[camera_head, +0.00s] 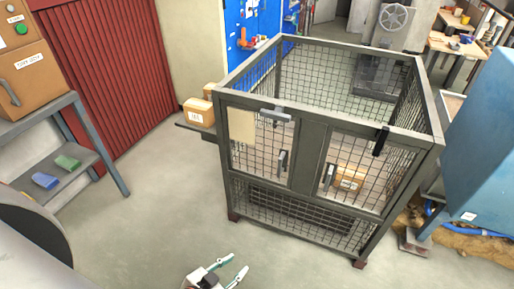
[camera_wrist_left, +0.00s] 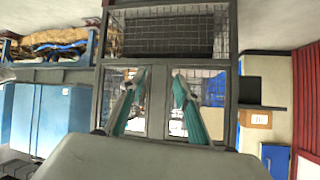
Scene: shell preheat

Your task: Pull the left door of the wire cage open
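The dark-framed wire cage (camera_head: 314,128) stands on the floor, and its two front doors look shut. The left door (camera_head: 262,150) has mesh, a beige panel (camera_head: 242,126) and a vertical handle (camera_head: 283,161) near its right edge. The right door has its own handle (camera_head: 329,176) near its left edge. My left gripper (camera_head: 237,264) is open and empty, low in front of the cage and apart from it. The left wrist view is upside down; there the spread fingers of my left gripper (camera_wrist_left: 159,76) overlap the cage front and hide the handles. My right gripper is not in view.
Small cardboard boxes (camera_head: 199,111) sit on a ledge at the cage's left side. Another box (camera_head: 349,179) is behind the right door's mesh. A metal table (camera_head: 100,150) is at left, a blue cabinet (camera_head: 485,150) at right. The floor left of the cage is clear.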

